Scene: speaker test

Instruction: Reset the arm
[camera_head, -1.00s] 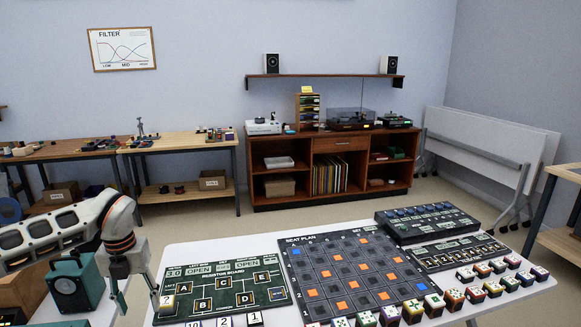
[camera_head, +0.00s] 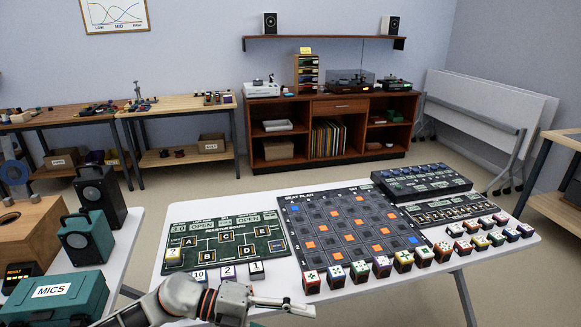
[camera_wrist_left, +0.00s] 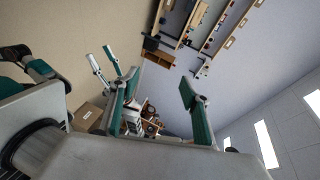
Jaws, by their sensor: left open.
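My left gripper (camera_head: 284,308) is low at the bottom middle of the head view, in front of the near edge of the white table (camera_head: 370,287). One pale finger points right, and the lower part is cut off by the frame. In the left wrist view, its teal fingers (camera_wrist_left: 160,104) stand wide apart with nothing seen between them. That view looks tilted across the room. My right gripper cannot be made out in the head view.
Left, another table bears a teal MICS case (camera_head: 55,298) and speakers (camera_head: 88,243). Floor shows between the tables.

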